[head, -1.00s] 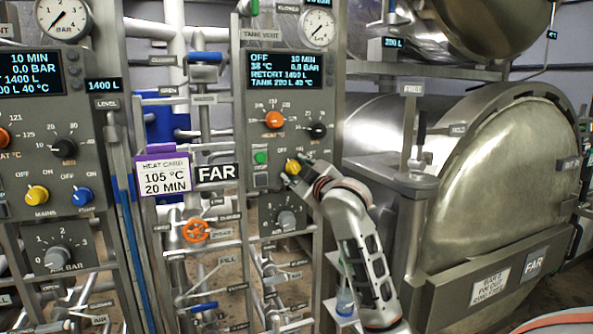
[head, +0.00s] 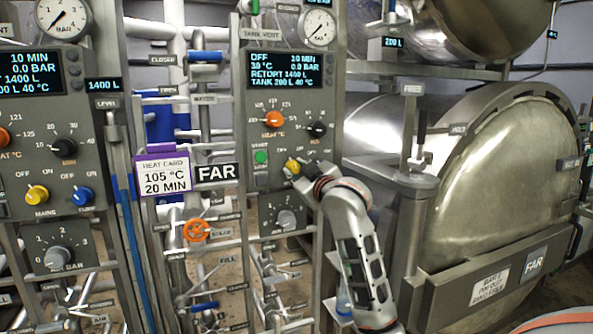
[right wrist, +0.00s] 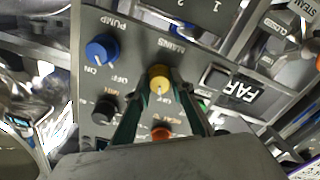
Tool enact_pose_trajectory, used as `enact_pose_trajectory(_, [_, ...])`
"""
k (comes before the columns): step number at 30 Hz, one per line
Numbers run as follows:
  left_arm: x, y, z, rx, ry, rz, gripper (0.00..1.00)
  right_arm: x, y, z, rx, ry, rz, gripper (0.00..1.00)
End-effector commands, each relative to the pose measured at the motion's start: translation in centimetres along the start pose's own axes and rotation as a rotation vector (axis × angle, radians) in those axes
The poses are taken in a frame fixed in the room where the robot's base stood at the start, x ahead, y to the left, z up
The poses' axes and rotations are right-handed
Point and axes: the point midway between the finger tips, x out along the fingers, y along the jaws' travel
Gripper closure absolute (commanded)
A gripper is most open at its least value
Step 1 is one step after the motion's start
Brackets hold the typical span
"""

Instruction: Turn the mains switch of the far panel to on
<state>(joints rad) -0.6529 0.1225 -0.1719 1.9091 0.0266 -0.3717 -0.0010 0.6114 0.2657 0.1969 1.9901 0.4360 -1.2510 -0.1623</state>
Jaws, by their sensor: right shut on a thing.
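The far panel (head: 264,190) stands in the middle of the head view, beside the FAR sign (head: 217,173). Its mains switch is a yellow knob (head: 291,166), partly covered by my gripper in the head view. In the right wrist view the yellow knob (right wrist: 159,76) sits between the two fingers, under the MAINS label, with its white mark towards the OFF lettering. My right gripper (head: 295,170) is shut on this knob; its fingers also show in the right wrist view (right wrist: 160,90). The panel display (head: 290,70) reads OFF. My left gripper is not in view.
A blue pump knob (right wrist: 101,48) is beside the mains switch. An orange knob (head: 274,119) and a black knob (head: 317,129) are above it, and a grey knob (head: 286,220) below. A similar panel (head: 45,150) stands left. The far retort (head: 500,190) is right.

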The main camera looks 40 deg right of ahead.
Motion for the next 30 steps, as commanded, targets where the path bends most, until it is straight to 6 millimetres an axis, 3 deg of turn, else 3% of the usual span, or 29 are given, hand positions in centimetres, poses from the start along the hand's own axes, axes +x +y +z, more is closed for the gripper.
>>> enact_pose_trajectory(18, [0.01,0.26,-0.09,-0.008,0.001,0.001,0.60,0.02,-0.09,0.07,0.567,-0.002,-0.002,0.99])
enact_pose_trajectory(30, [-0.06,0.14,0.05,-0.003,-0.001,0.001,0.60,0.02,-0.06,0.07,0.791,-0.002,-0.001,0.99])
